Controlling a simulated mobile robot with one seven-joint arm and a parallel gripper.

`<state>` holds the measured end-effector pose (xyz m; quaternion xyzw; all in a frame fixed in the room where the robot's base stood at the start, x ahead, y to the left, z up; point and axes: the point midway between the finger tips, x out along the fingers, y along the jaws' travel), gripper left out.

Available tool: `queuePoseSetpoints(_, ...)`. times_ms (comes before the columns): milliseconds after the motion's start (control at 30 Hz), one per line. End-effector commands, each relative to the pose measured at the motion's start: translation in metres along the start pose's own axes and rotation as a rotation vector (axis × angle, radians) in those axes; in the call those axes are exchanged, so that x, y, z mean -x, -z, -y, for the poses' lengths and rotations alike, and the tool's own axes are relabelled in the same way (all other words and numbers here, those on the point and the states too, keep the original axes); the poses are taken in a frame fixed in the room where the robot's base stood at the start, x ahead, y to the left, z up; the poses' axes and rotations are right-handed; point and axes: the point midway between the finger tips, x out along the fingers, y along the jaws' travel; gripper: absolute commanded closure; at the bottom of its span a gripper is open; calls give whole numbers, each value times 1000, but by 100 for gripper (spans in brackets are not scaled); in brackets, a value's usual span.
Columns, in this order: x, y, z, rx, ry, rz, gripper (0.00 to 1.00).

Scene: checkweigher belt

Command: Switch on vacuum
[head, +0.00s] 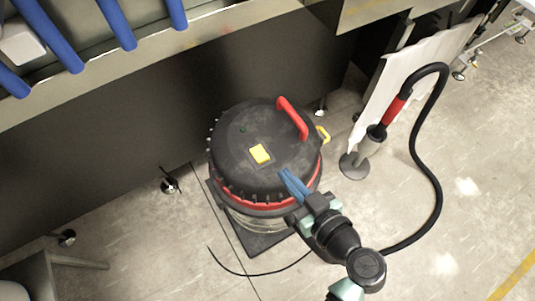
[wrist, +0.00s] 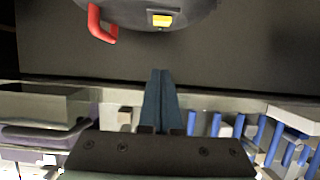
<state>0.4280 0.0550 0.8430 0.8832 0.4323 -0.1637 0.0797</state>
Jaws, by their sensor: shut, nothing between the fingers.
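The vacuum (head: 235,155) is a round drum with a black lid, a red band and a red handle (head: 293,118). On its lid is a yellow switch (head: 259,154); a small green spot (head: 242,129) shows farther back. My gripper (head: 286,174) has blue fingers, shut and empty, over the lid's front right, right of and a little below the switch in the head view. In the wrist view the gripper (wrist: 160,72) points up toward the lid, and the yellow switch (wrist: 162,20) lies beyond the fingertips, apart from them. The red handle (wrist: 97,25) is at upper left.
A black hose (head: 436,185) with a red grip (head: 394,110) curves at the right, near a grey stand (head: 354,166). A conveyor with blue rollers (head: 115,22) runs along the upper left. A thin dark cable lies on the floor in front.

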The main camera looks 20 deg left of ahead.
Motion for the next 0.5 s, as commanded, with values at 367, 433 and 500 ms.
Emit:
queuePoseSetpoints(367, -6, 0, -1, 1, 0, 0, 100)
queuePoseSetpoints(433, -14, 0, 0, 1, 2, 0, 100)
queuePoseSetpoints(500, -25, 1, 0, 1, 2, 0, 100)
